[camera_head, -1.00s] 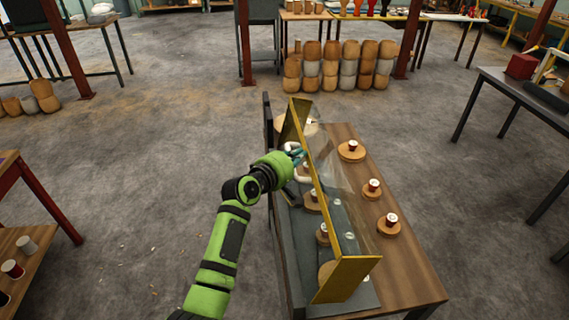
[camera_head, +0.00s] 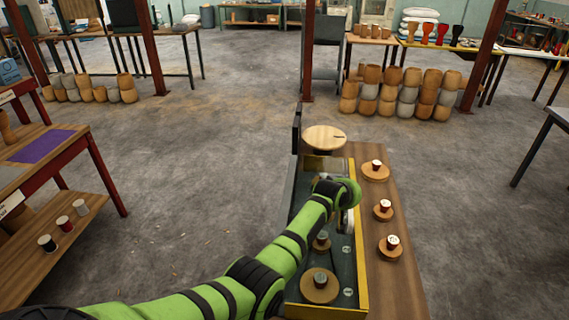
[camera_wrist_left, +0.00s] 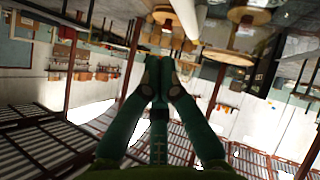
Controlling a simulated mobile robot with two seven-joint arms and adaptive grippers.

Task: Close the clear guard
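The clear guard (camera_head: 361,262) has a yellow frame and lies low over the dark bed of the bench in the head view. Its yellow edges run along the right and front sides of the bed. I cannot tell whether it rests fully down. A white handle (camera_head: 347,224) shows beside my left wrist; a white bar (camera_wrist_left: 186,16) also shows in the left wrist view. My left gripper (camera_wrist_left: 161,62) has its teal fingers together, with nothing visible between them, close to the bar. In the head view my arm hides its fingertips. My right gripper is not in view.
Round wooden discs with red-and-white spools (camera_head: 383,209) stand along the bench's right side. More discs (camera_head: 319,288) sit under the guard. A larger round wooden top (camera_head: 324,138) is at the far end. A red-legged table (camera_head: 108,178) stands left, with open floor between.

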